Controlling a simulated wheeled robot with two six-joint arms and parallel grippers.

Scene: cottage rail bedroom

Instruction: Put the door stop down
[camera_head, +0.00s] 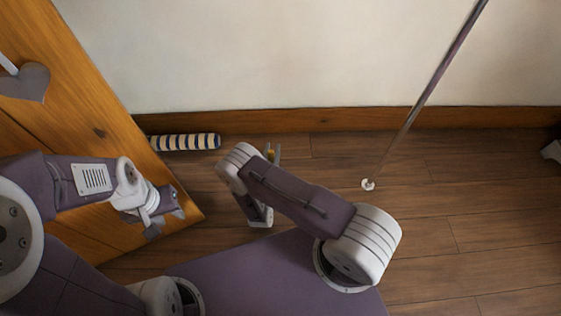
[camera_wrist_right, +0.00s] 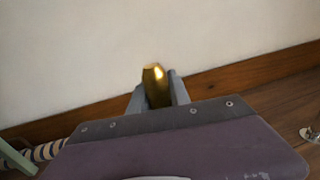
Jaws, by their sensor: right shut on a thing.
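The door stop (camera_wrist_right: 155,86) is a shiny brass-coloured piece held between the two fingers of my right gripper (camera_wrist_right: 158,92) in the right wrist view. Its lower part is hidden by the gripper. In the head view my right gripper (camera_head: 272,154) is mostly behind its own arm, near the skirting board, with a small gold bit of the door stop (camera_head: 270,154) showing. My left gripper (camera_head: 166,222) is in front of the wooden door, its fingers apart with nothing seen between them.
A wooden door (camera_head: 100,112) with a grey heart (camera_head: 27,83) fills the left. A striped roll (camera_head: 185,142) lies along the skirting board (camera_head: 350,119), also in the wrist view (camera_wrist_right: 47,151). A thin pole (camera_head: 420,105) slants at right. Floor (camera_head: 460,190) right of it is mostly clear.

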